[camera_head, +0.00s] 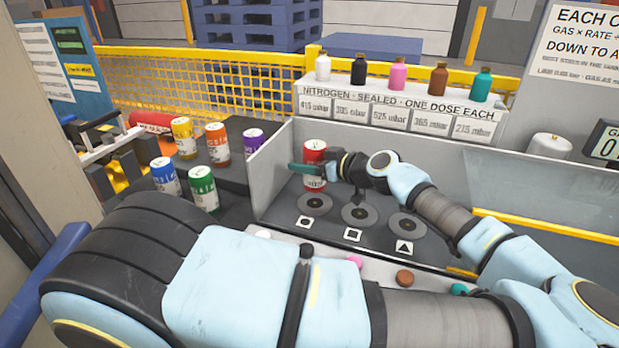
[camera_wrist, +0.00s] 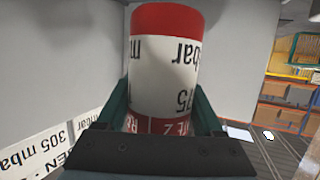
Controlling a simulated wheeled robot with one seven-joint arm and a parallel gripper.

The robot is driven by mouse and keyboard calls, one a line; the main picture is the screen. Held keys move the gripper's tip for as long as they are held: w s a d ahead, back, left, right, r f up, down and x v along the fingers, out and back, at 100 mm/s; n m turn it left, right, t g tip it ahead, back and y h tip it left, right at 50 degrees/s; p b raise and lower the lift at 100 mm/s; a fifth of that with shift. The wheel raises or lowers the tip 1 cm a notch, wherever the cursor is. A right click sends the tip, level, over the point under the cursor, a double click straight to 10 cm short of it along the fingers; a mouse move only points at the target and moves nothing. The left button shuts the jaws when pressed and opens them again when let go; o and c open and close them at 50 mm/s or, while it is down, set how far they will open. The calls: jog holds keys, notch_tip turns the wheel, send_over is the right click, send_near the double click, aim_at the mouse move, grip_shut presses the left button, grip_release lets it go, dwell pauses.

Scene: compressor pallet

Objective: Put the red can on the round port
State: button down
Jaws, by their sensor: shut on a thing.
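The red can (camera_head: 314,151), with a white label band, is inside the grey open-topped bay in the head view. My gripper (camera_head: 312,169) is shut on it, with a green finger across its side. In the wrist view the can (camera_wrist: 165,60) fills the middle between the two green fingers. The round port (camera_head: 316,204) is a dark disc in the bay floor by a circle tag (camera_head: 305,222). The can shows just behind this port in the head view, apart from it in the picture; its exact height above the floor is hard to tell.
The square-tagged port (camera_head: 360,215) and triangle-tagged port (camera_head: 408,226) lie to the right, both empty. Grey bay walls (camera_head: 272,168) stand close around the can. Several other cans, including a green one (camera_head: 203,189), stand outside to the left. Bottles line a shelf (camera_head: 400,108) behind.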

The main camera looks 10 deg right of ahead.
aim_at(307, 178)
notch_tip(307, 178, down, 4)
jog(key=shift+f+p, duration=0.2)
jog(key=shift+p, duration=0.5)
jog(key=shift+f, duration=0.25)
jog(key=shift+f+b, duration=0.15)
jog(key=shift+b, duration=0.15)
grip_release()
jog(key=b+v, duration=0.3)
jog(key=v, duration=0.9)
jog(key=shift+r+b, duration=0.2)
jog(key=shift+b, duration=0.15)
